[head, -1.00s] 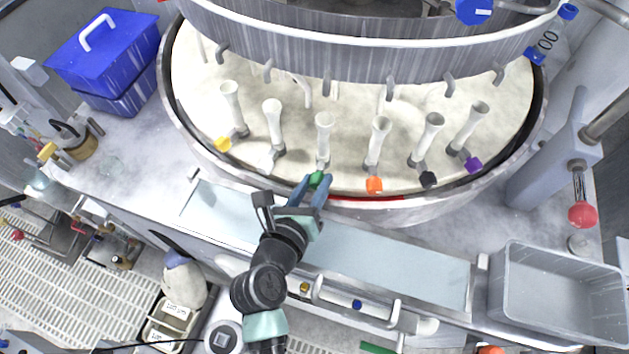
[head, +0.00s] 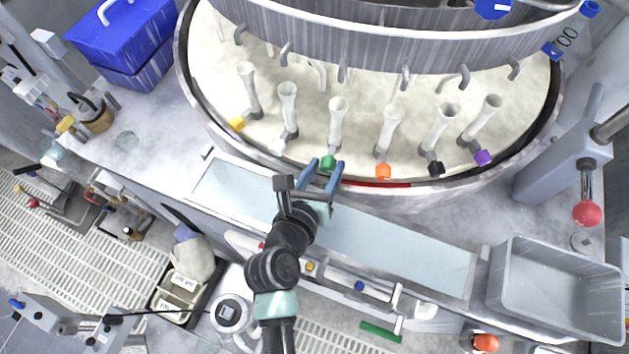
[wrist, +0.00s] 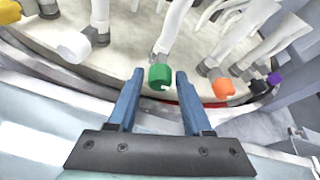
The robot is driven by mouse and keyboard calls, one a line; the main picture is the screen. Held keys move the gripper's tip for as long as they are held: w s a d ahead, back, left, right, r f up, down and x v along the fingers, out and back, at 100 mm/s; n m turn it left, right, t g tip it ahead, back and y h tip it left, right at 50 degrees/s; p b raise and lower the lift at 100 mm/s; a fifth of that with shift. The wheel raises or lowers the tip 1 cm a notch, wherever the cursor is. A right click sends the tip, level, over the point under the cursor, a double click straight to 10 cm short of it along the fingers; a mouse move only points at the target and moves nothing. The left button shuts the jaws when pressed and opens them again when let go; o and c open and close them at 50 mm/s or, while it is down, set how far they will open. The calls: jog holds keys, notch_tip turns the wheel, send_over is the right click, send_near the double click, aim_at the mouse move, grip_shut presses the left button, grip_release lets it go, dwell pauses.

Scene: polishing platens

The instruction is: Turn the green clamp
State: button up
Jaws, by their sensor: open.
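The green clamp (head: 328,162) is a small green knob at the foot of a white tube, on the near edge of the round cream platen (head: 300,165). It also shows in the wrist view (wrist: 160,77), just beyond and between the fingertips. My gripper (head: 322,170) has blue fingers and is open. In the wrist view my gripper (wrist: 158,88) has one finger to each side of the green clamp, with visible gaps, and no contact shows. In the head view the fingers come at it from the near side.
A white clamp (head: 279,146) and an orange clamp (head: 383,171) flank the green one. Yellow (head: 237,124), black (head: 436,169) and purple (head: 483,157) clamps stand farther out. A grey bin (head: 558,285) is at right, a blue box (head: 122,40) at upper left.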

jog(key=b+v, duration=0.2)
jog(key=v, duration=0.9)
jog(key=shift+s+a, duration=0.1)
jog(key=shift+s, duration=0.25)
jog(key=shift+s+a+r+b, duration=0.15)
jog(key=shift+s+r+b, duration=0.15)
jog(key=shift+s, duration=0.1)
